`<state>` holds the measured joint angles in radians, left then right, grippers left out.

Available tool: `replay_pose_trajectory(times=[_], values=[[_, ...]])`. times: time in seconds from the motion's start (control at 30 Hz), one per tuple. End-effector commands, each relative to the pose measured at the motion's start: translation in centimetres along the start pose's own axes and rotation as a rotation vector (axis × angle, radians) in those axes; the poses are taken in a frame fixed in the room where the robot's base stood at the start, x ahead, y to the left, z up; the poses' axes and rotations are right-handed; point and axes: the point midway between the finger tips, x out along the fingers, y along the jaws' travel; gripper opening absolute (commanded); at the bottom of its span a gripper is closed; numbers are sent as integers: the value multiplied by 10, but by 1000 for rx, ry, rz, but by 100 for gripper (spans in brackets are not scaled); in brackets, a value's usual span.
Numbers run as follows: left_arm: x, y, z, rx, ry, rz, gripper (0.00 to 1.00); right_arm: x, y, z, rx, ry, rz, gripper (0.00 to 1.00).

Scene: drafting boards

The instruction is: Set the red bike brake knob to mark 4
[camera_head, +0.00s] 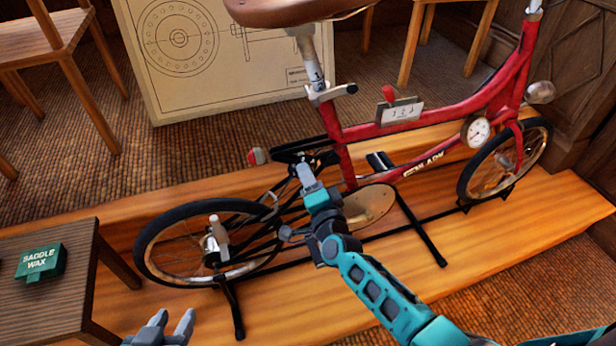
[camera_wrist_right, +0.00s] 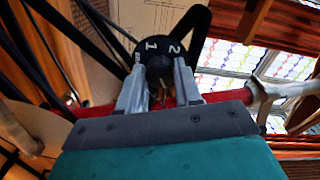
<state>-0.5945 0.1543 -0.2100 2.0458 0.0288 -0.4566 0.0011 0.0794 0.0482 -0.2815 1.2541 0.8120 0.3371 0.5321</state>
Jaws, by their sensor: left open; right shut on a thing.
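The red bike (camera_head: 430,125) stands upright on a black stand on a wooden platform. In the right wrist view a black dial (camera_wrist_right: 190,25) shows marks 1 and 2; other marks are hidden. My right gripper (camera_wrist_right: 160,80) is shut on the dark knob (camera_wrist_right: 158,66) in front of that dial, one finger on each side. I cannot tell which mark the knob points to. In the head view my right gripper (camera_head: 307,178) is below the saddle and hides the knob. My left gripper (camera_head: 172,328) is open and empty at the bottom left.
A red lever (camera_head: 388,94) with a numbered plate (camera_head: 400,112) is on the bike frame. A round gauge (camera_head: 475,132) sits near the front wheel. A green saddle wax box (camera_head: 41,263) is on a wooden stool (camera_head: 40,305). A drawing board (camera_head: 220,60) stands behind.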

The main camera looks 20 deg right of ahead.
Motion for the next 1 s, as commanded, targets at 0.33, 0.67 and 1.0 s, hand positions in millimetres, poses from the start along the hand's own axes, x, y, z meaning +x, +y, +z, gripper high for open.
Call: replay_pose_trajectory(times=[0.33, 0.67, 1.0], values=[[-1, 0, 0, 0, 0, -1, 43, 0, 1, 0, -2, 1, 1, 3], [-2, 0, 0, -5, -1, -1, 43, 0, 0, 0, -2, 1, 1, 59], [-3, 1, -4, -10, 2, -2, 43, -10, 0, 0, -1, 0, 2, 59]])
